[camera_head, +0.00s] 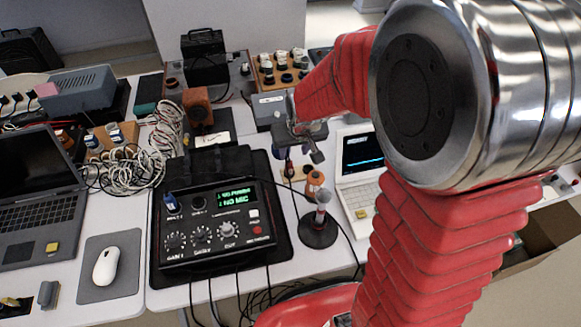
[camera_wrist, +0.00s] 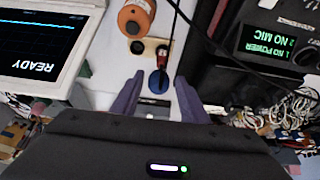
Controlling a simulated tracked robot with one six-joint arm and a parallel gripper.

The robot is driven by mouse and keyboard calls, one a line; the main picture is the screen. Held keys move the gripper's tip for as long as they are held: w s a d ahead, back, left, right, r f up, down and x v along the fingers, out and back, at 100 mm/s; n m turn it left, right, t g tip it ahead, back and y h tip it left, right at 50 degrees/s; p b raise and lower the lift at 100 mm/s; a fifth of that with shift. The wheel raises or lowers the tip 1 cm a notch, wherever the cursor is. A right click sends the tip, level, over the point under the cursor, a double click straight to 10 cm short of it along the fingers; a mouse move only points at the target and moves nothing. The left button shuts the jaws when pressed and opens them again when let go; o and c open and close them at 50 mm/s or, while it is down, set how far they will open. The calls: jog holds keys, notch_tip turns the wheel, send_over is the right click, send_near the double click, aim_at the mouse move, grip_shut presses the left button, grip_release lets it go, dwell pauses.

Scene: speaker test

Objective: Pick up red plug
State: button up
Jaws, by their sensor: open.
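A dark red plug (camera_wrist: 163,54) with a black cable stands at a small wooden block (camera_wrist: 150,44) in the wrist view. Just below it is a round blue piece (camera_wrist: 158,82); I cannot tell if it is part of the plug. My gripper (camera_wrist: 159,84) is open, its two purple fingers on either side of the blue piece, apart from the red plug. In the head view my gripper (camera_head: 304,150) hangs over the table, above the wooden block (camera_head: 298,173) and the plug (camera_head: 289,169). How high the fingers are above the table is hard to tell.
An orange bottle (camera_wrist: 136,18) stands close to the block. A black audio box (camera_head: 215,215) showing "NO MIC" is on one side, a white screen device (camera_head: 360,160) on the other. A microphone on a round stand (camera_head: 318,230) is in front. Cables lie around.

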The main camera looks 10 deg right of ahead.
aim_at(289, 163)
jog(key=shift+x, duration=3.45)
jog(key=shift+a+x, duration=0.2)
jog(key=shift+x, duration=2.45)
jog(key=shift+s, duration=0.1)
jog(key=shift+c, duration=0.4)
grip_shut()
